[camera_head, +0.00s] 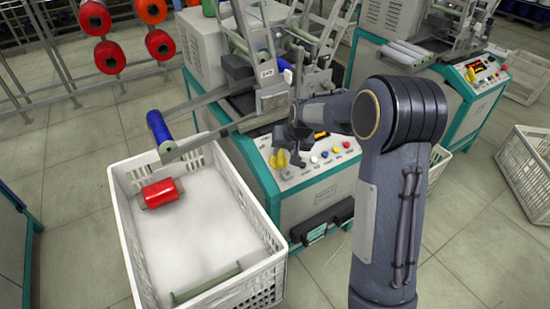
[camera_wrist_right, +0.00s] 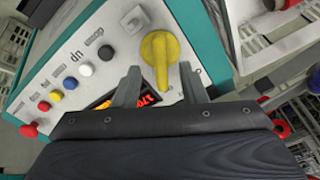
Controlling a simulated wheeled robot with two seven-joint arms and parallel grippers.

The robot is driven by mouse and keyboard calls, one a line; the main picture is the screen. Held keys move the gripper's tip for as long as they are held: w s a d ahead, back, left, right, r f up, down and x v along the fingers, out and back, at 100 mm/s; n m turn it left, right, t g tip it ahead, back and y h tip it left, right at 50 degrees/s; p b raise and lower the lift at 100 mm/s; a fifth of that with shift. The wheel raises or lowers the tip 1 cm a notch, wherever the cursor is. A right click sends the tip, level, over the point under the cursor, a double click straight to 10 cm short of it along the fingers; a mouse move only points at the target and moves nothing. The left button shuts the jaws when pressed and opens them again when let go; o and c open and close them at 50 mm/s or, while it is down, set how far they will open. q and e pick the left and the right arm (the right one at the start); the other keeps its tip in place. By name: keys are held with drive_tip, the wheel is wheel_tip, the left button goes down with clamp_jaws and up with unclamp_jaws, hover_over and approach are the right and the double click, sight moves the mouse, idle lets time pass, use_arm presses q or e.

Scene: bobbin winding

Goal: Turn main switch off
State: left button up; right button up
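The main switch is a yellow rotary knob (camera_wrist_right: 160,58) on the white control panel (camera_wrist_right: 88,58) of the winding machine. In the right wrist view its grip bar points toward my gripper. In the head view the yellow knob (camera_head: 279,160) is partly hidden by my right gripper (camera_head: 287,151). In the right wrist view my right gripper (camera_wrist_right: 158,84) is open, with a finger on each side of the knob's lower end. Gaps show between the fingers and the knob; I cannot tell whether either touches it. My left gripper is not in view.
Several coloured buttons and a lit red display (camera_wrist_right: 142,100) sit beside the knob. A white crate (camera_head: 205,230) with a red bobbin (camera_head: 161,193) stands left of the machine. A blue bobbin (camera_head: 159,130) is on the machine's arm above it. A second machine (camera_head: 480,75) stands behind right.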

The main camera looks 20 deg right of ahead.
sight(281, 158)
drive_tip(key=x, duration=0.5)
drive_tip(key=shift+w+f+b, duration=0.1)
drive_tip(key=shift+f+b, duration=0.25)
drive_tip(key=shift+b, duration=0.05)
clamp_jaws()
